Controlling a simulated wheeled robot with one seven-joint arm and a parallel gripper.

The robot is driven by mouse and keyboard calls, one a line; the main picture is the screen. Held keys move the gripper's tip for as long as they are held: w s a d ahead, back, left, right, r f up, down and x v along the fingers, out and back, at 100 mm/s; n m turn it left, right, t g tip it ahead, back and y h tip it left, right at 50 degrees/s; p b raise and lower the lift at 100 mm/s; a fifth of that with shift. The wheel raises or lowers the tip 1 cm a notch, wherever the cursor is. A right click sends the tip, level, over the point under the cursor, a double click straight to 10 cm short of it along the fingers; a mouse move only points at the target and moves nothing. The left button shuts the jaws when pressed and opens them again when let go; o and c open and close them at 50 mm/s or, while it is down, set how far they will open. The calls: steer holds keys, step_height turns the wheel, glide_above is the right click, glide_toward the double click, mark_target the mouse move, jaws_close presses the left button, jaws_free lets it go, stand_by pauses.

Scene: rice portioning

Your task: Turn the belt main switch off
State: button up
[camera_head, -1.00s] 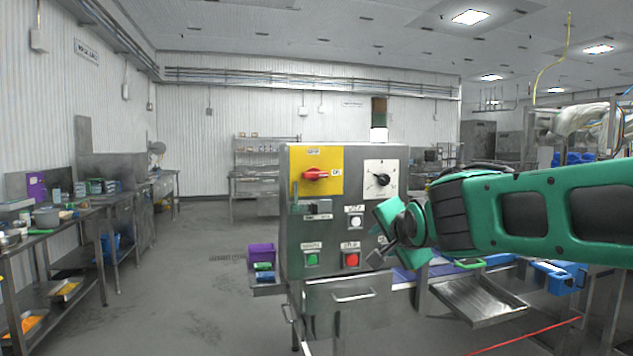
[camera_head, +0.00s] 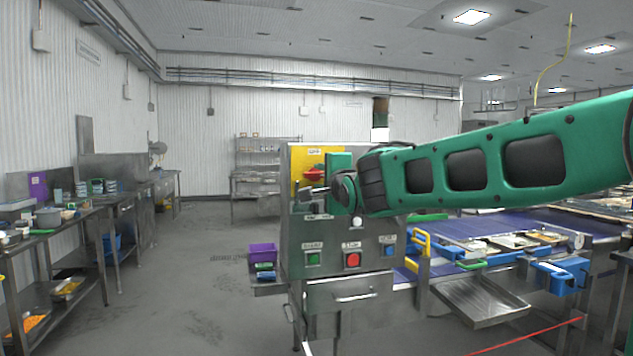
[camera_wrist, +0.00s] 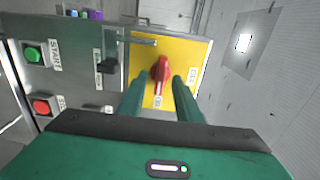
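The red main switch knob (camera_wrist: 160,70) sits on a yellow plate (camera_wrist: 188,50) on the control panel. In the wrist view it lies just ahead of and between my two green fingers. My gripper (camera_wrist: 161,88) is open, with a clear gap between the fingers, and does not appear to touch the knob. Only part of the red knob (camera_head: 314,173) shows there.
The panel carries a green button (camera_head: 313,258), a red button (camera_head: 352,259) and a blue button (camera_head: 389,250) below. The blue conveyor belt (camera_head: 470,227) with trays lies to the right.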

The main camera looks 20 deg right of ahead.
mark_target(316, 175)
steer(key=shift+w, duration=1.35)
jaws_close()
